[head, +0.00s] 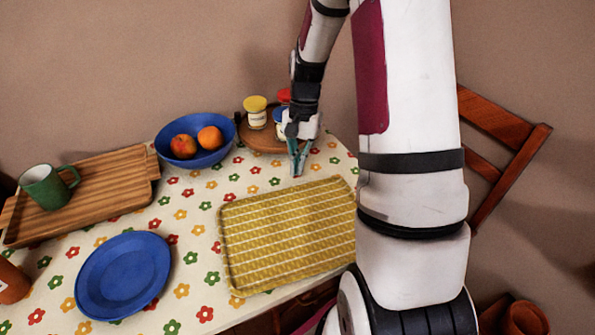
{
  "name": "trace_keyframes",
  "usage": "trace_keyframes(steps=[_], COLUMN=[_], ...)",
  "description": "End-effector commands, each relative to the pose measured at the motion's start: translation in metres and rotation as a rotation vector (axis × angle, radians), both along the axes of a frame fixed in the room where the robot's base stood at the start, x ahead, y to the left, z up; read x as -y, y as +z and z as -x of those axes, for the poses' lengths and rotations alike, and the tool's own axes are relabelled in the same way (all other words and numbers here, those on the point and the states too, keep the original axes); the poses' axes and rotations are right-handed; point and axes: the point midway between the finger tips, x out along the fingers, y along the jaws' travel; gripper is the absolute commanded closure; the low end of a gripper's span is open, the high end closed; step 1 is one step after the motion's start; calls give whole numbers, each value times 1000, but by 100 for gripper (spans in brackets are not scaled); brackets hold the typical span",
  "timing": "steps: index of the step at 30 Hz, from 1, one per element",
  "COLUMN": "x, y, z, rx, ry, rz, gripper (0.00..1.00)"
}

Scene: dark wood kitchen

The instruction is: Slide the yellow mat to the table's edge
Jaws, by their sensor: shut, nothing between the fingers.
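The yellow mat (287,238), with rows of pale dashes, lies flat on the flowered tablecloth. Its right side reaches behind my arm in the head view, so how it sits against the table's right edge is partly hidden. Its lower right corner is near the table's front edge. My gripper (298,174) points down just beyond the mat's far edge, apart from it in the picture. Its fingers are shut and empty. Whether the fingertips touch the cloth I cannot tell.
A round wooden board (262,139) with several jars stands behind my gripper. A blue bowl (214,152) of fruit is left of it. A blue plate (122,276) lies left of the mat. A wooden tray (105,191) holds a green mug (46,187). A chair (500,150) stands right.

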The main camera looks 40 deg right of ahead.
Motion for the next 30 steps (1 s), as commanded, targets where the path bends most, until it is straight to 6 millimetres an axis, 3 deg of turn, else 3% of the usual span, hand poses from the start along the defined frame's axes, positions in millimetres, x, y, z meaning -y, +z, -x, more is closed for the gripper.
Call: trace_keyframes(steps=[6,12,18,25,30], x=[10,17,19,18,-2], y=[46,77,91,94,118], z=[-7,-11,-12,-12,-1], rx=[4,2,0,0,28], ry=[0,0,0,3,74], rz=[3,2,0,1,18], gripper=[100,100,100,100,100])
